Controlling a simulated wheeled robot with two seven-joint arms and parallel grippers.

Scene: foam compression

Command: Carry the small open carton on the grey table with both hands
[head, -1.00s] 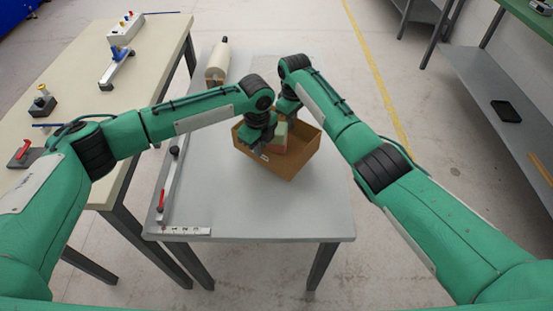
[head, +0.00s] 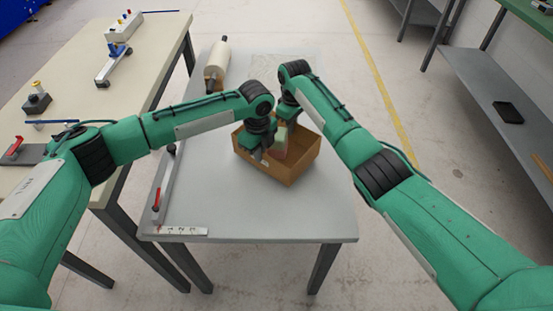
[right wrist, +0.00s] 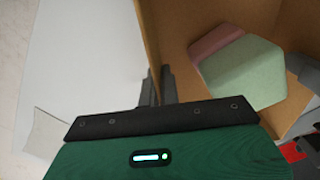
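The small open carton (head: 292,172) is brown and stands on the grey table (head: 245,215), or just above it; I cannot tell which. A pink (head: 280,150) and pale green (head: 281,132) foam piece lies inside it, tilted in the right wrist view (right wrist: 243,70). My left gripper (head: 258,153) is at the carton's near left wall, its fingers seemingly closed on the rim. My right gripper (head: 283,118) is at the far wall. The right wrist view shows its fingers (right wrist: 158,87) on both sides of the carton wall (right wrist: 152,30). The right fingers are partly hidden in the head view.
A white roll (head: 218,58) lies at the table's back left. The table's front and right are clear. A beige bench (head: 75,75) stands at the left.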

